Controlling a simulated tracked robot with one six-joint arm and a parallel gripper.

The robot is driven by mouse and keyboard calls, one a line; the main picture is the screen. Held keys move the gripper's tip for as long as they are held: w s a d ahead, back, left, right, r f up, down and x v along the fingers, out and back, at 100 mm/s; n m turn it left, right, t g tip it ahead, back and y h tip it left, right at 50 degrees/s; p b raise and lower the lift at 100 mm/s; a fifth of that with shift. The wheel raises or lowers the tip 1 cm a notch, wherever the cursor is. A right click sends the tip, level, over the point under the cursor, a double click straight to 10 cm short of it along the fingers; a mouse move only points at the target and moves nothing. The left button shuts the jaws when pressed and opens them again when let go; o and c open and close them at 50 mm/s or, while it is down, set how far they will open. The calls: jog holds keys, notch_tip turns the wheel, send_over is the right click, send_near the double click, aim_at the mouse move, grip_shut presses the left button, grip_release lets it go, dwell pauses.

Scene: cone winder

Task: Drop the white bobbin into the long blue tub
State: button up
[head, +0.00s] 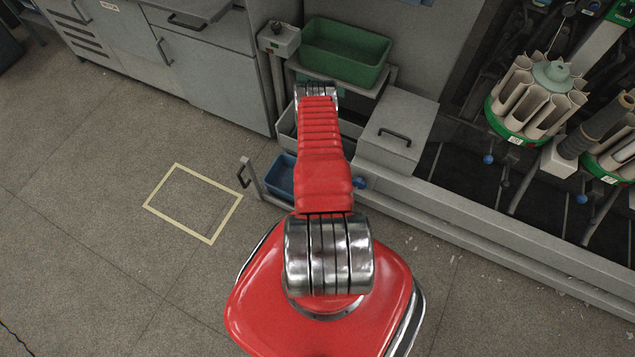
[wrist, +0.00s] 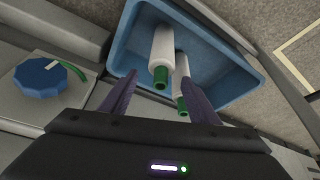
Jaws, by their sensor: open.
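The blue tub (wrist: 215,50) fills the upper middle of the wrist view. In the head view the blue tub (head: 280,180) sits low on the cart, partly hidden by my arm. Two white bobbins with green ends show within the tub's outline: one bobbin (wrist: 163,48) is nearer the middle, and a second bobbin (wrist: 180,70) is beside and partly behind it. I cannot tell how they rest on the tub floor. My gripper (wrist: 160,95) is open, its dark fingers spread on either side below the bobbins, with nothing clearly held. It is hidden in the head view.
A blue knob (wrist: 42,78) with a green strip is at left in the wrist view. A green tub (head: 345,52) stands on the cart's top. The winder with a green-rimmed carousel (head: 540,100) is at right. A yellow floor outline (head: 195,203) encloses clear floor.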

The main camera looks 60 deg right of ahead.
jog(key=v, duration=1.2)
jog(key=shift+r, duration=0.3)
dwell(0.5)
